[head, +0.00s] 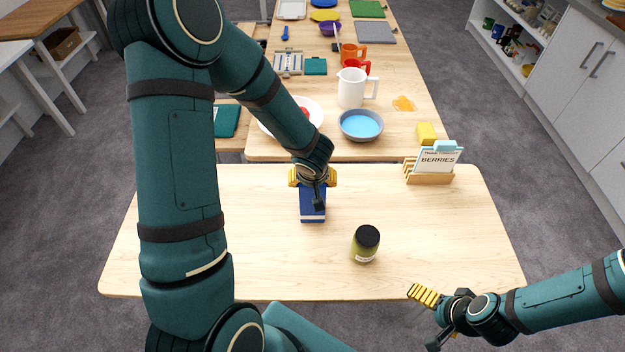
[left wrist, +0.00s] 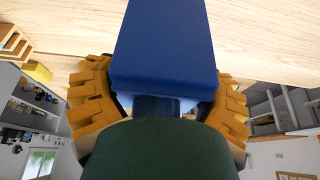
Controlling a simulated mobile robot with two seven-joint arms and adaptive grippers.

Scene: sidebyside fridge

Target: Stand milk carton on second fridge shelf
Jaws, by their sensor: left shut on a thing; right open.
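A blue carton (head: 313,208) with a pale stripe at its lower edge is at the middle of the near table; I take it to be the milk carton. My left gripper (head: 312,178) is shut on its far end in the head view. In the left wrist view the blue carton (left wrist: 165,45) sits between the yellow fingers of my left gripper (left wrist: 160,105). I cannot tell whether the carton touches the table. My right gripper (head: 430,318) is open and empty, off the table's front right corner. No fridge or fridge shelf shows.
A black-lidded jar (head: 365,243) stands close to the carton on the right. A wooden holder (head: 429,178) with a "BERRIES" card is at the table's back right. A blue bowl (head: 361,125) and white pitcher (head: 351,88) stand on the far table. The near table's right side is mostly clear.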

